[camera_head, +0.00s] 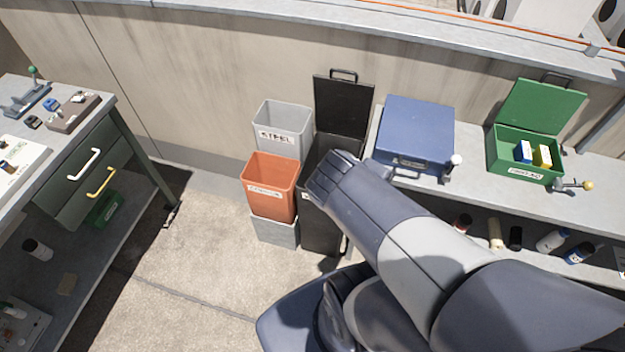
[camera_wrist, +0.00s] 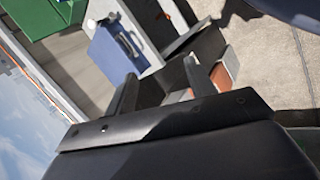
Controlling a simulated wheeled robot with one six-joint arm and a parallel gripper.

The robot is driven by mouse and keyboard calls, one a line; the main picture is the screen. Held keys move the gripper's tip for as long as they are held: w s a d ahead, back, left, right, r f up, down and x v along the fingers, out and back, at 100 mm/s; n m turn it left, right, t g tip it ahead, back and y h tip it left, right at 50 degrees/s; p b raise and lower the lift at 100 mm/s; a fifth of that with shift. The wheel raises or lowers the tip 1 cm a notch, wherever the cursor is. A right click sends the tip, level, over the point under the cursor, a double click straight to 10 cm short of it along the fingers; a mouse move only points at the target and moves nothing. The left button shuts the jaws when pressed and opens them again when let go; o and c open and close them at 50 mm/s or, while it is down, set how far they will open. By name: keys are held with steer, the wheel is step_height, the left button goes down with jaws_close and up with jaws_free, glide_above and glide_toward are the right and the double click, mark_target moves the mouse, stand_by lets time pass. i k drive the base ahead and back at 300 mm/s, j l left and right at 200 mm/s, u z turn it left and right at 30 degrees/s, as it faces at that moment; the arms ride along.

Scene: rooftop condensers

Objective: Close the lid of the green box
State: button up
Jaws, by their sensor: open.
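The green box (camera_head: 517,168) stands on the right-hand counter in the head view, with a white label on its front. Its green lid (camera_head: 542,106) is open, tilted up and back, with a dark handle at its top edge. A blue-and-white item (camera_head: 523,152) and a yellow item (camera_head: 543,156) sit inside. In the wrist view, green parts of the box (camera_wrist: 42,14) show at the upper left, cut by the edge. My gripper (camera_wrist: 159,68) is open, its two dark fingers apart with nothing held, well away from the green box. In the head view, my gripper is not visible.
A blue closed case (camera_head: 415,130) stands left of the green box. A small lever with a yellow knob (camera_head: 588,185) is at its front right. A black open-lidded bin (camera_head: 343,105), a grey bin (camera_head: 283,125) and an orange bin (camera_head: 270,185) stand left of the counter.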

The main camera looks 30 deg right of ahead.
mark_target(539, 107)
steer(key=z, duration=2.35)
steer(key=i+l+z, duration=0.1)
steer(key=i, duration=0.35)
steer(key=i+l+z, duration=0.15)
steer(key=i+l, duration=0.15)
steer(key=i, duration=0.15)
